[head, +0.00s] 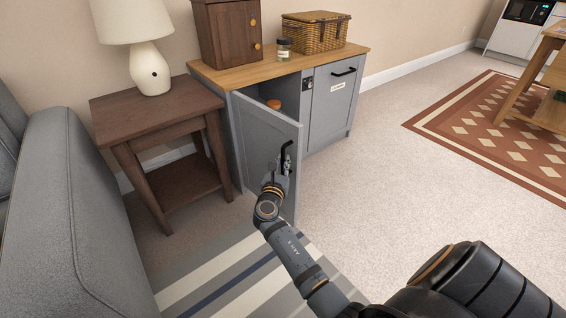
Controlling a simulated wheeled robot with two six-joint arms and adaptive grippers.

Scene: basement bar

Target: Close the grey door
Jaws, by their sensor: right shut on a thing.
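The grey door (258,137) is the left door of a grey cabinet with a wooden top (235,75). It stands partly open, swung out towards me from its left side. A black handle (287,150) is near its right edge. My right gripper (281,168) is at the handle and shut on it; the fingers partly hide the handle's lower part. An orange-brown object (274,104) shows inside the cabinet through the gap above the door. My left gripper is not in view.
The cabinet's right door (332,100) is shut. A wooden box, jar (284,49) and wicker basket (316,33) stand on top. A brown side table (155,118) with a lamp is left; a grey sofa (75,220) is nearer.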

